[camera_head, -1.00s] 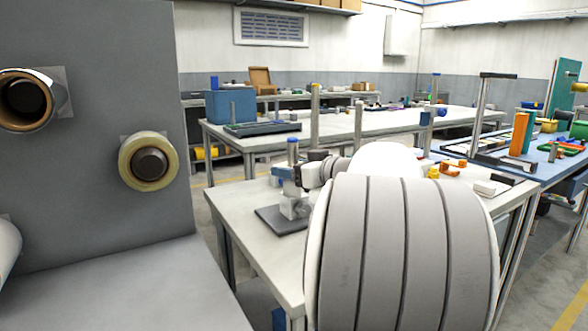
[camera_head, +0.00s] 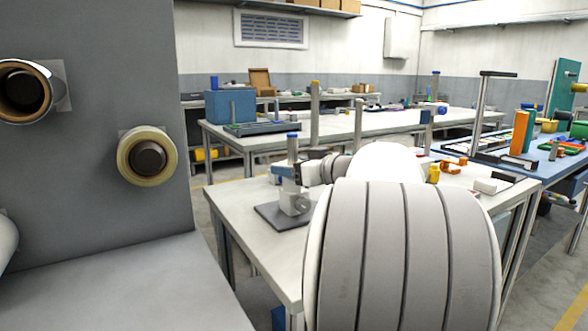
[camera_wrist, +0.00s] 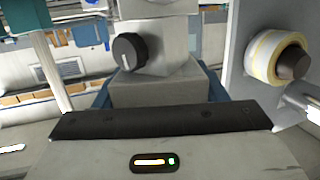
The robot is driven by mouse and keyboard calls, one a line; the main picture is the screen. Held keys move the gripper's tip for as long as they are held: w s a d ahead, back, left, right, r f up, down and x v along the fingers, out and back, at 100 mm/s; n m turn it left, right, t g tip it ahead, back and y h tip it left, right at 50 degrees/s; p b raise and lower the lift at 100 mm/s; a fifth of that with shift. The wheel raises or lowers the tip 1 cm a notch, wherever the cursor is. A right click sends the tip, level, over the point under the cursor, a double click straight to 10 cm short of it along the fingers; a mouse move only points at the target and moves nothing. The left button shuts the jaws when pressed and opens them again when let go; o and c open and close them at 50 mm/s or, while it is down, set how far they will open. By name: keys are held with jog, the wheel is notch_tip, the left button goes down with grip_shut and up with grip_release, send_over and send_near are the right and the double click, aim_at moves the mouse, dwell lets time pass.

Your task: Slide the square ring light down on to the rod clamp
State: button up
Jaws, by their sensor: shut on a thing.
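The rod clamp (camera_head: 290,204) looks like a pale grey block with a round knob. It stands on a dark base plate (camera_head: 270,216), below an upright rod (camera_head: 292,146) with a blue top. In the wrist view, which is upside down, the clamp (camera_wrist: 172,62) has a black knob. A blue-grey piece on the rod above the block looks like the square ring light (camera_head: 283,171). Blue parts of it (camera_wrist: 213,84) seem to show on both sides in the wrist view. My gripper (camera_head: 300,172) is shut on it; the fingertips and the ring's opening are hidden.
The stand is near the left edge of a pale table (camera_head: 250,245). A grey panel with film reels (camera_head: 147,158) rises at the left. My arm covers much of the table. Orange and yellow parts (camera_head: 433,174) lie right of it.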

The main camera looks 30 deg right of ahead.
jog(key=shift+f, duration=0.2)
jog(key=o, duration=1.2)
jog(key=shift+c, duration=0.2)
jog(key=p+v, duration=0.1)
jog(key=v, duration=0.7)
